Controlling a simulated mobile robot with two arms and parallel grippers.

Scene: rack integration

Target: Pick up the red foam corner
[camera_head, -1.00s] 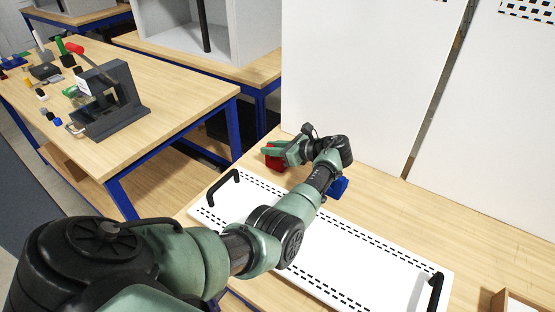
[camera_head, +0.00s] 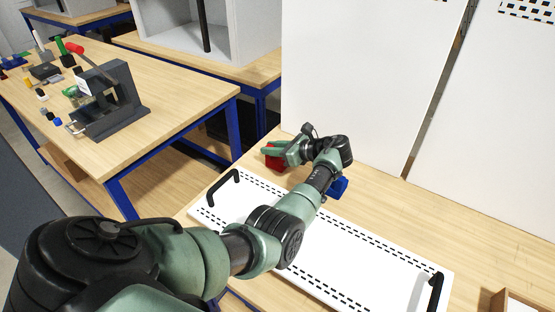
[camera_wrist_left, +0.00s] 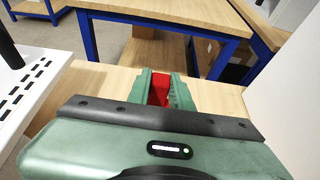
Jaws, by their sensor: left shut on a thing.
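The red foam corner (camera_head: 275,163) is at the far left end of the near table, behind the white perforated panel. In the left wrist view the red foam corner (camera_wrist_left: 160,90) sits between the two green fingers. My left gripper (camera_head: 268,152) is shut on it, and the fingers hide part of it. The left gripper also shows in the left wrist view (camera_wrist_left: 163,88). I cannot tell whether the foam touches the tabletop. My right gripper is not in view.
The white panel (camera_head: 335,252) with black handles lies on the wooden table. A blue piece (camera_head: 339,187) is beside my left arm. Tall white panels (camera_head: 355,80) stand behind. A wooden box (camera_head: 505,302) is at the right. A second table (camera_head: 150,140) holds a dark press (camera_head: 108,100).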

